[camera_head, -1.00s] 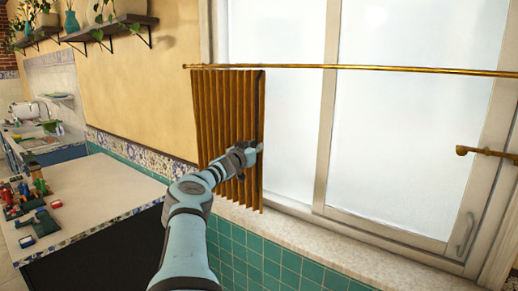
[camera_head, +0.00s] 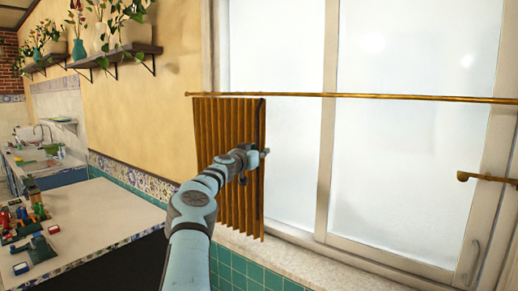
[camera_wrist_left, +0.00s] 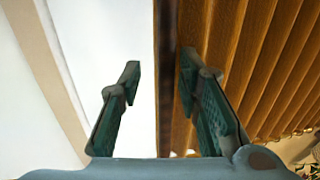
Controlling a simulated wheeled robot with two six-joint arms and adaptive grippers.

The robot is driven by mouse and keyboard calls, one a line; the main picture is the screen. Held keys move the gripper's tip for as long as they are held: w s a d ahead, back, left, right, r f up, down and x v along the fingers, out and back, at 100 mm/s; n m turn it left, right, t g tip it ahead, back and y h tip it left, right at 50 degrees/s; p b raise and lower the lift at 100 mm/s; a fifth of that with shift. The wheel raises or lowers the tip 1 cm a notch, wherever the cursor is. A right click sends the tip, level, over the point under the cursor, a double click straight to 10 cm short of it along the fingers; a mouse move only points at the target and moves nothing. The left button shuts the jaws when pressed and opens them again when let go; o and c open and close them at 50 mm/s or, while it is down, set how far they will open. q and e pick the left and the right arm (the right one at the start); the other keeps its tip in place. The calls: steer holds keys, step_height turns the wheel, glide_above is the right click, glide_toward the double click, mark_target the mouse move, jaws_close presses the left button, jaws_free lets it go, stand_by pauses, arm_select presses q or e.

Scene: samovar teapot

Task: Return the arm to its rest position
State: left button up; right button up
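My left arm comes in from the bottom of the head view, and its left gripper (camera_head: 262,157) is at the right edge of the pleated brown curtain (camera_head: 222,170). In the left wrist view the left gripper (camera_wrist_left: 160,76) has its two fingers apart, and the curtain's dark edge (camera_wrist_left: 166,95) runs between them in the picture. The pleats (camera_wrist_left: 250,70) lie on the right and the pale window on the left. Neither finger visibly clamps the cloth; whether one touches it cannot be told. My right gripper is not in view.
The curtain hangs below a brass rod (camera_head: 350,96) across the window (camera_head: 410,160). A stone sill (camera_head: 300,262) runs below. A counter (camera_head: 105,215) with several small coloured items (camera_head: 30,235) stands at left. Shelves (camera_head: 110,56) with plants are on the wall.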

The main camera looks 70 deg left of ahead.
arm_select(q)
step_height(320, 180, up, 2)
steer(key=shift+d+r, duration=0.1)
stand_by(0.4)
steer(key=shift+w, duration=0.1)
